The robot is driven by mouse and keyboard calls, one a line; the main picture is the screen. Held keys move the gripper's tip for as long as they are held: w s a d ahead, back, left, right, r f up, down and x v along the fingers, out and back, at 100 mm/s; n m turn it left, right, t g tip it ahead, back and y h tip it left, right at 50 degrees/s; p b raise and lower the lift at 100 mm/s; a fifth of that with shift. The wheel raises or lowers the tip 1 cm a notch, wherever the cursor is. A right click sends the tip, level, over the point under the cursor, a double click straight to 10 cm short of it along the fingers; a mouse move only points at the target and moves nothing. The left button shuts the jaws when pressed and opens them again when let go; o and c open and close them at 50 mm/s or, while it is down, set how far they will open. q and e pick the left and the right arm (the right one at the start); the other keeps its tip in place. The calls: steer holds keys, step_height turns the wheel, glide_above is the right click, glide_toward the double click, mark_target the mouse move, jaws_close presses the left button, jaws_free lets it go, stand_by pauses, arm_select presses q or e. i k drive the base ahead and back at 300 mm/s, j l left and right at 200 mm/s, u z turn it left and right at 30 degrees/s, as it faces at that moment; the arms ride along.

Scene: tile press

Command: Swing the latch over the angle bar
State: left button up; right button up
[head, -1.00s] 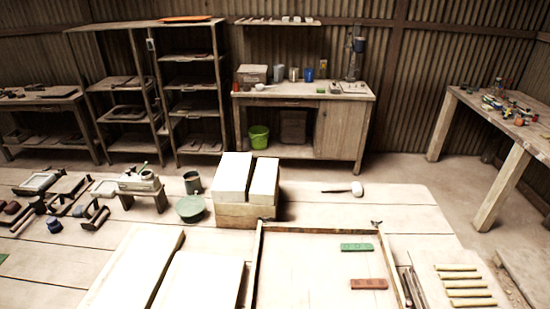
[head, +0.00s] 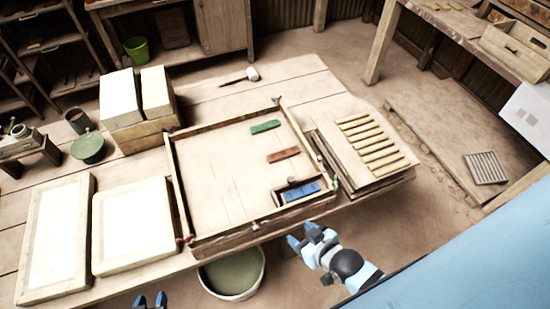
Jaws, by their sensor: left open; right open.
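A shallow wooden frame (head: 176,190) lies on the table, with dark bars along its edges. A dark bar that may be the angle bar (head: 318,158) runs along its right side. A small dark fitting (head: 277,101) sits at the far right corner, possibly the latch; I cannot tell which fitting is the latch. Small reddish (head: 184,240) and greenish (head: 335,183) pieces sit at the near corners. My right gripper (head: 301,235) is open and empty, just off the frame's near edge. My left gripper (head: 150,299) is open at the bottom edge, mostly cut off.
Green (head: 265,127), red (head: 283,155) and blue (head: 302,190) tiles lie within the frame, the blue one in a small mould. Boards with several pale sticks (head: 372,145) lie right. Pale slabs (head: 134,225) lie left. A white-rimmed bucket (head: 232,290) stands below the table's front edge.

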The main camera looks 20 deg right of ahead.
mark_target(319, 159)
steer(key=z, duration=1.2)
